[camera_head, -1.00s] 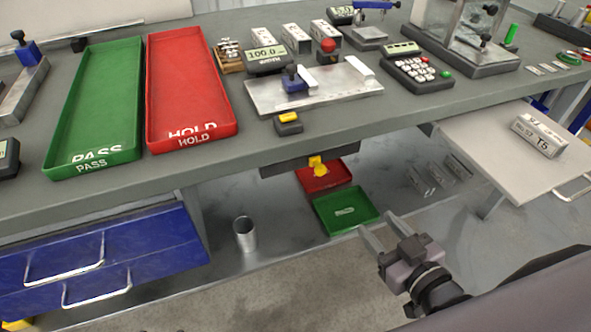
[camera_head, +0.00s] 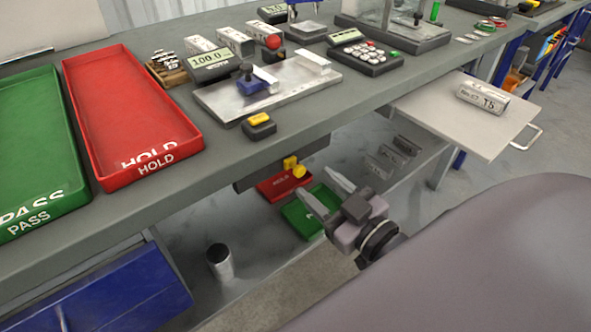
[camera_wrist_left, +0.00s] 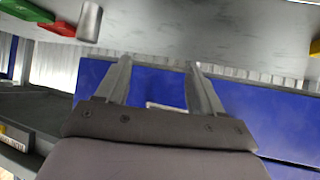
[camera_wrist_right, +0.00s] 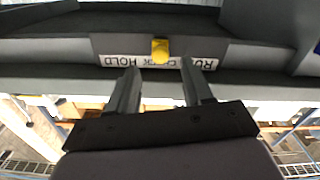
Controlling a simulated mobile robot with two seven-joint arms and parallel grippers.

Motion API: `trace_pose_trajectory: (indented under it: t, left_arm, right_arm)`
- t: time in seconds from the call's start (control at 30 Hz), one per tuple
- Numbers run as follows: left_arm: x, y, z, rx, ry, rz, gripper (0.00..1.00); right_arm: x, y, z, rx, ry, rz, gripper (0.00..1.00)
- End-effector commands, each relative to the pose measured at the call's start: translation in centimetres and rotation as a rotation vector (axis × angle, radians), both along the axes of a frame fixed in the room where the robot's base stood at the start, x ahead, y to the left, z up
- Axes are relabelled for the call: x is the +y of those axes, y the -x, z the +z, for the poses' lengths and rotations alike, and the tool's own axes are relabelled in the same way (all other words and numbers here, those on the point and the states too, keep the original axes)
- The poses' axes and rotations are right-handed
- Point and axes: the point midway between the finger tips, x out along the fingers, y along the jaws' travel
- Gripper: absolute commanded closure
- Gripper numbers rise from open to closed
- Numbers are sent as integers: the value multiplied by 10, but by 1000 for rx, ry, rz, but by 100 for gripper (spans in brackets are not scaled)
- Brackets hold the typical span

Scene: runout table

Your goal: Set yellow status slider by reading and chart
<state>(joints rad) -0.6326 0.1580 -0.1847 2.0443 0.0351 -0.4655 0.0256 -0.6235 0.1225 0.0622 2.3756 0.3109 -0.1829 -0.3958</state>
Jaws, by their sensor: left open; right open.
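The yellow slider knob (camera_head: 294,167) sits on a dark housing (camera_head: 262,175) under the table's front edge. In the right wrist view the knob (camera_wrist_right: 160,50) stands before a white label strip (camera_wrist_right: 128,59); "HOLD" reads left of it and "RU" right, partly hidden by a finger. My right gripper (camera_head: 322,189) is open and empty, just in front of and below the knob. In its wrist view (camera_wrist_right: 160,70) the knob lies between and beyond the fingertips. My left gripper (camera_wrist_left: 158,66) is open and empty before blue drawers. A display (camera_head: 211,62) reads 100.0. I cannot make out a chart.
The red HOLD tray (camera_head: 160,152) and green PASS tray (camera_head: 70,195) lie on the table (camera_head: 225,150). Below are a small red tray (camera_head: 272,188), a small green tray (camera_head: 297,222) and a metal cup (camera_head: 220,262). A pull-out shelf (camera_head: 435,112) juts out at right.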

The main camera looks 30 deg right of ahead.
Motion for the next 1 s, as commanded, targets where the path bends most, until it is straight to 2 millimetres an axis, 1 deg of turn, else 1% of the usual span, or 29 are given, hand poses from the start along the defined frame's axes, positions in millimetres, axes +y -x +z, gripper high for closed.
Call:
trace_pose_trajectory:
  t: [0.3, 0.5, 0.67, 0.93, 0.97, 1.0]
  left_arm:
    - [-3, 0, 0, 0, 11, 7, 33]
    - [-3, 1, -1, 1, 12, 8, 33]
    - [-3, 1, -1, 2, 11, 7, 33]
    - [-1, 2, -2, 3, 6, 5, 33]
    - [-1, 2, -2, 2, 5, 4, 33]
    - [-1, 2, -2, 2, 4, 4, 33]
  right_arm:
    - [3, -38, 1, -1, -2, 1, 50]
    - [5, -54, 0, 0, -2, 1, 50]
    - [5, -59, 0, 1, -2, 1, 50]
    - [5, -59, 0, 1, -1, 1, 50]
    - [5, -59, 0, 1, -1, 1, 59]
    - [5, -59, 0, 1, -1, 1, 72]
